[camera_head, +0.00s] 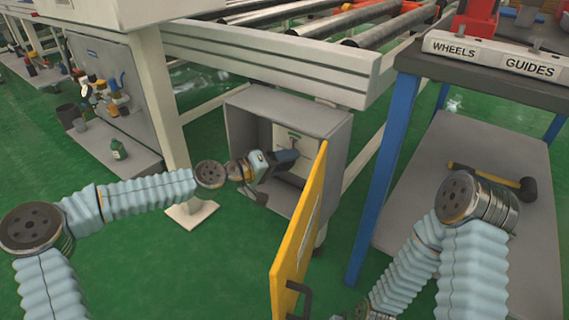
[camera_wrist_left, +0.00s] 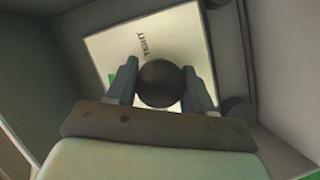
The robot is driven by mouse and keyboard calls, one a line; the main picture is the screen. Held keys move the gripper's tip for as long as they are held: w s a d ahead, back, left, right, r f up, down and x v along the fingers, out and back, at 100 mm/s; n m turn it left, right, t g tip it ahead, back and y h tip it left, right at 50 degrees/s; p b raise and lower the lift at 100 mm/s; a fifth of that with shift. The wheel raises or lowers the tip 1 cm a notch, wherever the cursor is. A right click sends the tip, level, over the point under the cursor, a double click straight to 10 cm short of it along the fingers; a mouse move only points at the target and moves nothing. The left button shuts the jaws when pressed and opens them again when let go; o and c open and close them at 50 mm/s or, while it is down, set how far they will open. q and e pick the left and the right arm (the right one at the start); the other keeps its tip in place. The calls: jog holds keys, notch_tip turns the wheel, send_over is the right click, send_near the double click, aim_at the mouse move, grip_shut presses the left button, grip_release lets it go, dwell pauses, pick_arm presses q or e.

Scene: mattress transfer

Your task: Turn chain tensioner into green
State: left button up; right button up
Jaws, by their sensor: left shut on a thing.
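The chain tensioner is inside an open grey cabinet (camera_head: 241,131) under the roller conveyor, on a pale panel (camera_head: 291,168) with a small green mark at its top. My left gripper (camera_head: 288,156) reaches into the cabinet from the left and covers part of the panel. In the left wrist view, a dark round knob (camera_wrist_left: 160,82) sits between the two fingers of my left gripper (camera_wrist_left: 162,86), which is shut on it. A dark printed word, too small to read surely, shows on the panel (camera_wrist_left: 122,33) above the knob. The knob's pointing direction is hidden. My right gripper is out of view.
The yellow cabinet door (camera_head: 300,235) stands open towards me, right of my left gripper. A blue-legged workbench (camera_head: 378,185) with a lower shelf holding a black mallet (camera_head: 527,188) is at the right. A conveyor leg (camera_head: 166,100) stands left of the cabinet.

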pick_arm(q)
jog(key=shift+w+a, duration=0.1)
dwell(0.3)
jog(key=o, duration=1)
jog(key=p+v, duration=0.2)
jog(key=v, duration=1.1)
jog(key=shift+a, duration=0.3)
